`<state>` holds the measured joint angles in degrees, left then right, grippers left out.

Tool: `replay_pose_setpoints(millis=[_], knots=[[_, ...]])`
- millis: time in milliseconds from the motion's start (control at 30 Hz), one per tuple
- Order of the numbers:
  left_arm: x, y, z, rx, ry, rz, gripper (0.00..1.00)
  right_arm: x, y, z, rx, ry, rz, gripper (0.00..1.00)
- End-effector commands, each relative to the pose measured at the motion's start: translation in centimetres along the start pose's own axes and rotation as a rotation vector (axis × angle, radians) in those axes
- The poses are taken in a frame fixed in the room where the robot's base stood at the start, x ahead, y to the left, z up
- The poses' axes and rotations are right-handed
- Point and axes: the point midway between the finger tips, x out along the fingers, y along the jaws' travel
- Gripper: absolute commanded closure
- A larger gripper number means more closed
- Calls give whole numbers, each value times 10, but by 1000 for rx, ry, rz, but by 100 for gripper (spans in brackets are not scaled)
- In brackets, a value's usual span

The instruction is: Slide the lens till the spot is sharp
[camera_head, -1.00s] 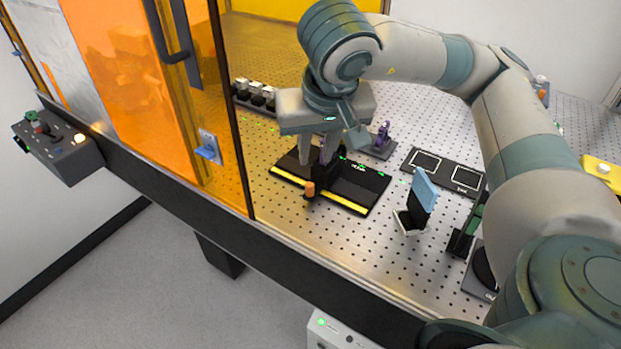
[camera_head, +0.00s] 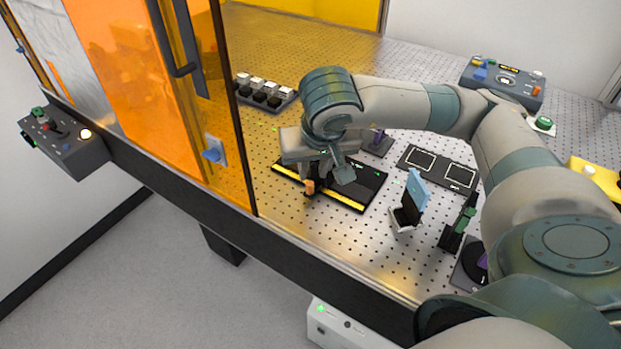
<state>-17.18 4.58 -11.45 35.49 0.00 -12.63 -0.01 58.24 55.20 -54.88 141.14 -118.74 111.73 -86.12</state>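A black slide base (camera_head: 352,190) with a yellow strip along its front edge lies on the perforated table. A small orange knob (camera_head: 309,187) shows at its front edge. My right gripper (camera_head: 318,172) points down over the left part of this base. Its hand hides most of the dark carriage there, and I cannot make out the lens. The fingers are mostly hidden, so their gap and any contact cannot be told. A pale blue panel (camera_head: 417,190) stands tilted on a small mount to the right. No light spot can be made out. My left gripper is out of view.
An orange see-through door (camera_head: 130,70) stands at the left. A control box (camera_head: 503,82) sits at the back right.

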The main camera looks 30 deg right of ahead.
Motion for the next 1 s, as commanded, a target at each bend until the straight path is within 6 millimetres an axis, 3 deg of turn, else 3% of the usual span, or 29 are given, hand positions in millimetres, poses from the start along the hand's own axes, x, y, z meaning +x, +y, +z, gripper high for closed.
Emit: replay_pose_setpoints(millis=[400, 600, 900, 1000], knots=[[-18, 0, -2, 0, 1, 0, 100, 63, 1, 0, 1, -3, 2, 77], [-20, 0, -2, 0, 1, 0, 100, 75, 1, 0, -1, 0, 1, 77], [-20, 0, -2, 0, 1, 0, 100, 76, 1, 0, -1, 1, 0, 77], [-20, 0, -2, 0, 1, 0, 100, 76, 1, 0, -1, 1, 1, 100]])
